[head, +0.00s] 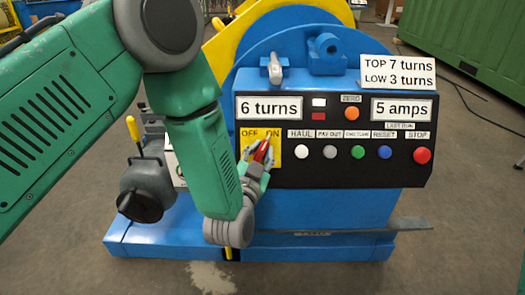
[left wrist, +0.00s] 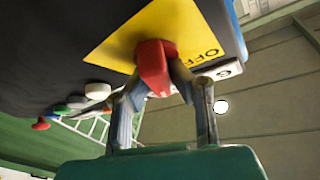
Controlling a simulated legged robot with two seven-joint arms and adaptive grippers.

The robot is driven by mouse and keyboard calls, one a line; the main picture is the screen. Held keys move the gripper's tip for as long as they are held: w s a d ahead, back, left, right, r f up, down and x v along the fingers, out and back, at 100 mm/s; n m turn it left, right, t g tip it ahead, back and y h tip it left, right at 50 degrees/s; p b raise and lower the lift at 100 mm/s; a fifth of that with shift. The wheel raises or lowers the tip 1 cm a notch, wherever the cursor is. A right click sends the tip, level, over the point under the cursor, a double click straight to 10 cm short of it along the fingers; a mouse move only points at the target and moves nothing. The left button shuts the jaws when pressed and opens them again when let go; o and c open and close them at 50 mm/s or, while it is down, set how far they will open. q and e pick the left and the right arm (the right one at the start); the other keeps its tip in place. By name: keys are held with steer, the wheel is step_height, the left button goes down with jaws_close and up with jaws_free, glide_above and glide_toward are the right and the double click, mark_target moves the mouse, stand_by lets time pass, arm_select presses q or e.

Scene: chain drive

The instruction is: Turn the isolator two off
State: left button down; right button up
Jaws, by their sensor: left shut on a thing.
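The isolator has a red knob (head: 262,152) on a yellow plate (head: 246,153) marked OFF and ON, at the left end of the black control panel. In the head view the visible part of the knob leans up and right, toward ON. My left gripper (head: 264,161) is shut on the red knob and partly hides it. In the left wrist view the fingers (left wrist: 158,80) close around the red knob (left wrist: 153,62), with the yellow plate (left wrist: 120,45) and the word OFF behind it. My right gripper is not in view.
Several buttons run along the panel right of the isolator, ending in the red stop button (head: 421,155). Displays read "6 turns" (head: 269,108) and "5 amps" (head: 404,109). A green container (head: 470,45) is behind right.

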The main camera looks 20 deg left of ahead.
arm_select(q)
steer(key=n+y, duration=0.2)
steer(key=n, duration=0.1)
steer(key=n+y, duration=0.1)
steer(key=n, duration=0.1)
steer(key=shift+s+f+p, duration=0.2)
steer(key=shift+f+p, duration=0.1)
steer(key=shift+p, duration=0.1)
steer(key=n+g+y+p, duration=0.1)
steer(key=n+y, duration=0.2)
steer(key=n, duration=0.2)
steer(key=shift+n+y, duration=0.3)
steer(key=shift+y, duration=0.1)
steer(key=n+g+y+p, duration=0.1)
steer(key=n, duration=0.2)
steer(key=n+g+y+p, duration=0.1)
steer(key=n+y, duration=0.1)
steer(key=n, duration=0.1)
steer(key=shift+a, duration=0.1)
steer(key=shift+n+g+y+p, duration=0.6)
steer(key=shift+n+g+p, duration=0.4)
steer(key=shift+n, duration=0.7)
steer(key=shift+f+n+g, duration=0.1)
steer(key=shift+n+g, duration=0.2)
steer(key=c, duration=1.6)
jaws_free()
steer(key=shift+o, duration=0.6)
steer(key=shift+r, duration=0.2)
